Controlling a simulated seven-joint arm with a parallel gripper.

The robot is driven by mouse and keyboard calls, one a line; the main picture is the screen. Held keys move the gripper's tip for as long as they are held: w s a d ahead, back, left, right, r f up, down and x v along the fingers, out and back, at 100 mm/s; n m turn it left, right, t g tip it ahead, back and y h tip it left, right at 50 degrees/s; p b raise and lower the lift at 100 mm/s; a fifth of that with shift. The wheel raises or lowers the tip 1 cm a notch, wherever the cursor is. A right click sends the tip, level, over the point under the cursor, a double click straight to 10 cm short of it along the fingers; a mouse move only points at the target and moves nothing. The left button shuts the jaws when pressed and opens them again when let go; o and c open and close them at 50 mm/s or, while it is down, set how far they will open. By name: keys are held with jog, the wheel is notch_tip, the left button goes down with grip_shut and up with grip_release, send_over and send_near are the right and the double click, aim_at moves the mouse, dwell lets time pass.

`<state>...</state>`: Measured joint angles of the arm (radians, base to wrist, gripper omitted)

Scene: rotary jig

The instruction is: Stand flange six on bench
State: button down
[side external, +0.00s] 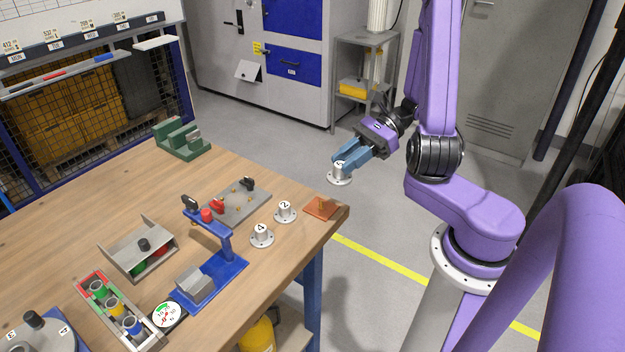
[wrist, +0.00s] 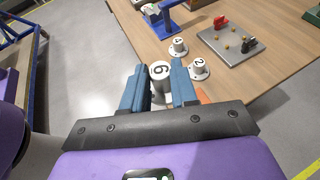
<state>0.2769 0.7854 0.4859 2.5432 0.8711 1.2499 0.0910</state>
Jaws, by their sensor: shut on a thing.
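Flange six (side external: 340,176) is a small pale metal piece with a round base and a numbered cap. It is upright and in the air, past the bench's right edge in the side view. My gripper (side external: 350,160) is shut on it with blue fingers on either side. In the wrist view, flange six (wrist: 160,74) sits between the fingertips, its number facing up and its base partly hidden. The wooden bench (side external: 110,205) lies to the left and lower. Flange two (side external: 285,211) and flange four (side external: 262,235) stand upright on it near the right edge.
A grey plate with red and black clamps (side external: 238,203) and a blue stand (side external: 228,262) are left of the flanges. Bare wood lies between the plate and the green stepped block (side external: 182,142).

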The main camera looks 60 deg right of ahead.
jog(key=w+f, duration=0.2)
jog(key=w, duration=0.1)
jog(key=w+d+f, duration=0.1)
jog(key=w+f, duration=0.2)
jog(key=w, duration=0.1)
jog(key=w+f, duration=0.3)
jog(key=shift+w+d, duration=0.15)
jog(key=shift+d, duration=0.25)
jog(key=shift+w+f, duration=0.15)
jog(key=shift+f, duration=0.8)
jog(key=shift+w+f, duration=0.1)
jog(key=shift+f, duration=0.8)
jog(key=shift+f, duration=0.3)
jog(key=c, duration=0.9)
grip_release()
jog(key=shift+d, duration=0.1)
